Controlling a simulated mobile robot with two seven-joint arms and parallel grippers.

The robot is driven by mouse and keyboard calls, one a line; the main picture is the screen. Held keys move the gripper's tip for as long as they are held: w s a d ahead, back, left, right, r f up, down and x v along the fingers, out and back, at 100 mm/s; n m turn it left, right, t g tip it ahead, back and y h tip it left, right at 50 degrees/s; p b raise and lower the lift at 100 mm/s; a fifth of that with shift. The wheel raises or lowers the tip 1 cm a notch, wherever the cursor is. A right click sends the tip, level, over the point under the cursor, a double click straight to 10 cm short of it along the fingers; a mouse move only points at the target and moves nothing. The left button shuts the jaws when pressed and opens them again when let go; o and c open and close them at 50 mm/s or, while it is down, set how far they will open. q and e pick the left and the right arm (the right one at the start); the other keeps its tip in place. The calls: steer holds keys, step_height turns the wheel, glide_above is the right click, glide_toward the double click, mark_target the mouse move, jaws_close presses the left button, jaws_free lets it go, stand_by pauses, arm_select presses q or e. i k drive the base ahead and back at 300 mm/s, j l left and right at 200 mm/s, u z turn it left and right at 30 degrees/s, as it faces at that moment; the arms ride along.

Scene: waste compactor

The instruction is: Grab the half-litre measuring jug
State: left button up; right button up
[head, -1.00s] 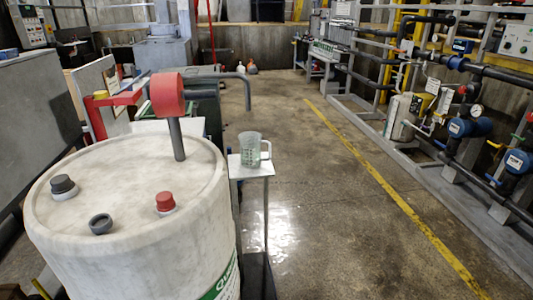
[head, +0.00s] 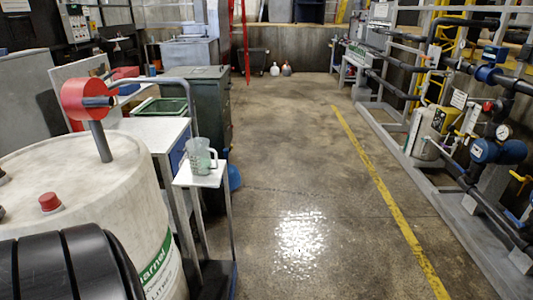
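The measuring jug (head: 200,157) is a clear, greenish plastic jug with its handle to the right. It stands upright on a small white-topped stand (head: 189,182) left of the picture's middle, beyond the white drum. A black ribbed part of my own arm fills the lower left corner. Neither gripper's fingers show in the head view, and nothing touches the jug.
A white drum (head: 120,200) with a red pump head (head: 87,99) stands at the left, close to the stand. A green bin (head: 208,90) and a white table (head: 150,130) lie behind. Pipework (head: 480,75) lines the right. The floor between is open.

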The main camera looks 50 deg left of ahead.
mark_target(198, 149)
steer(key=i+u, duration=0.4)
steer(key=i+l+u, duration=0.1)
steer(key=i+u, duration=0.35)
steer(key=i+l+u, duration=0.25)
steer(key=i+u, duration=0.15)
steer(key=i+l, duration=0.05)
steer(key=i, duration=0.05)
